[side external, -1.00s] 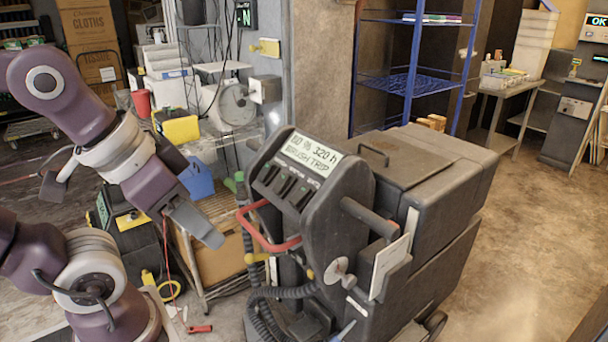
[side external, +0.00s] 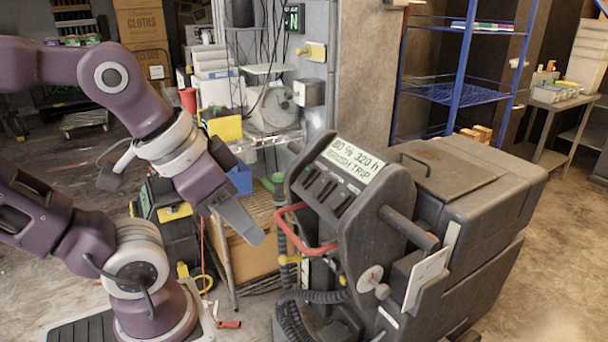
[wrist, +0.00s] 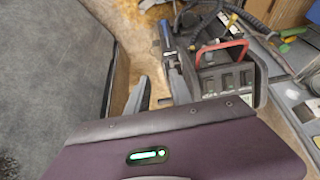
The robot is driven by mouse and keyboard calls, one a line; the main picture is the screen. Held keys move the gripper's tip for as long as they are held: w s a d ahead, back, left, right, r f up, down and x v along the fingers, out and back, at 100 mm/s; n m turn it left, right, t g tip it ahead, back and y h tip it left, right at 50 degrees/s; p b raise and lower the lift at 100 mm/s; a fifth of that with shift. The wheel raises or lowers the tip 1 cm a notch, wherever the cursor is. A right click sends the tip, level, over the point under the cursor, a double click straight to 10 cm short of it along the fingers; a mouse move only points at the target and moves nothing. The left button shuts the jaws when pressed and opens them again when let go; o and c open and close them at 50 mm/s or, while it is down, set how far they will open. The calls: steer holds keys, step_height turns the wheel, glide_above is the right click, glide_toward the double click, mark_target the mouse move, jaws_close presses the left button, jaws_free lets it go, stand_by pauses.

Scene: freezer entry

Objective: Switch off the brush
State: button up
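The grey floor machine has a tilted control panel (side external: 325,190) with a row of dark rocker switches under a lit display (side external: 349,160). The display reads about "80 % 320 h", with a second line like "BRUSH TRIP". The switches (wrist: 228,79) also show in the wrist view, right of my fingers; their labels and positions are too small to read. My gripper (side external: 250,230) is left of the panel, near the red handle (side external: 300,230), and holds nothing visible. In the wrist view my gripper (wrist: 158,82) has its two fingers apart. It appears clear of the switches.
The red loop handle stands out from the panel's left side. A ribbed black hose (side external: 290,298) hangs below it. A crate and wire rack (side external: 250,262) stand behind my gripper. A blue shelf (side external: 445,92) is at the back; open floor lies right of the machine.

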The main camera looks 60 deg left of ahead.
steer(key=w+a+n, duration=0.1)
steer(key=w+a+r+n, duration=0.1)
steer(key=w, duration=0.1)
steer(key=w+r+n, duration=0.1)
steer(key=w, duration=0.1)
steer(key=shift+w+a+r, duration=0.25)
steer(key=shift+a, duration=0.15)
jaws_close()
steer(key=w+a+f+n+g+y, duration=0.1)
steer(key=w+a+n, duration=0.6)
steer(key=a, duration=0.5)
steer(key=w+a+f+n+g+y, duration=0.1)
steer(key=w+a+n+y, duration=0.1)
steer(key=w+a+n, duration=0.5)
steer(key=w+a, duration=0.3)
steer(key=a, duration=0.3)
steer(key=shift+a+n+y, duration=0.2)
steer(key=shift+n+y, duration=0.1)
